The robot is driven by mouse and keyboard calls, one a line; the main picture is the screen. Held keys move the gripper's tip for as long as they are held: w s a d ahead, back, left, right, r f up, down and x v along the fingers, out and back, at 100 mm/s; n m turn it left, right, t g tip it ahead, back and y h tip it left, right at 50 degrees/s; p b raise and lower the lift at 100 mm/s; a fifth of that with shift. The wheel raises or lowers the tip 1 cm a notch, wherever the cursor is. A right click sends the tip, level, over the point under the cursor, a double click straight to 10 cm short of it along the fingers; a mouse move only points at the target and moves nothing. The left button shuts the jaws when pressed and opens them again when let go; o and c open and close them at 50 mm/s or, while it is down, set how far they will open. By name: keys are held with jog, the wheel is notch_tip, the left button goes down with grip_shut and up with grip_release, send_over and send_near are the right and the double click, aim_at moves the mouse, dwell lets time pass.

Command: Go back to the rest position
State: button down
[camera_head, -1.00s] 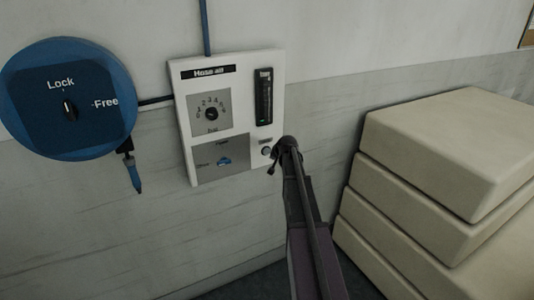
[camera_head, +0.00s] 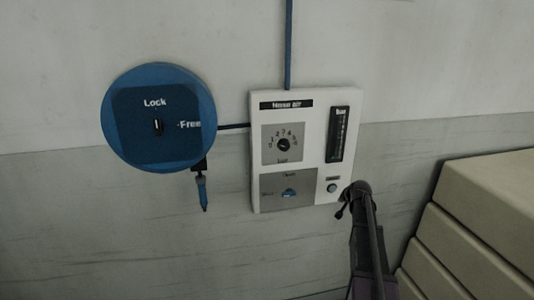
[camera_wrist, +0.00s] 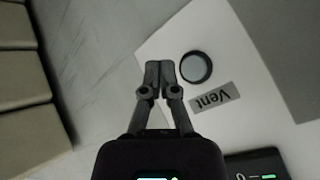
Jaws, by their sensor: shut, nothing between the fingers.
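My gripper (camera_wrist: 160,72) is shut and empty in the wrist view, its two fingertips pressed together. The tips are just beside a round grey button (camera_wrist: 196,67) labelled "Vent" on a white panel (camera_wrist: 255,85); I cannot tell whether they touch the panel. In the head view, my dark arm rises from the lower right and its end is at the panel's lower right corner, near the button (camera_head: 332,188). The fingers are hard to make out there. The white wall panel (camera_head: 305,96) has a dial (camera_head: 283,144), a gauge (camera_head: 338,134) and a blue knob (camera_head: 289,193).
A blue round reel (camera_head: 158,118) marked "Lock" and "Free" hangs left of the panel, with a blue nozzle (camera_head: 202,192) below it. A blue hose (camera_head: 288,45) runs up the wall. Stacked cream blocks (camera_head: 470,235) stand at the right, close to my arm.

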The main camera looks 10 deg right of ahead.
jog(key=s+a+f+n+g+y, duration=0.1)
jog(key=s+a, duration=0.3)
jog(key=a, duration=0.3)
jog(key=s+a+f+n+g, duration=0.1)
jog(key=s+a+n, duration=0.15)
jog(key=a, duration=0.35)
jog(key=s+a+f+n+g+y, duration=0.1)
jog(key=s+a+f+g, duration=0.1)
jog(key=s+a, duration=0.35)
jog(key=s+a+f+n+g+h, duration=0.1)
jog(key=s+a+n+g, duration=0.3)
jog(key=s+a, duration=1.1)
jog(key=s, duration=0.2)
jog(key=shift+s+a+f+g, duration=0.15)
jog(key=shift+s+a+g, duration=0.15)
jog(key=shift+s+g, duration=0.1)
jog(key=shift+w, duration=0.1)
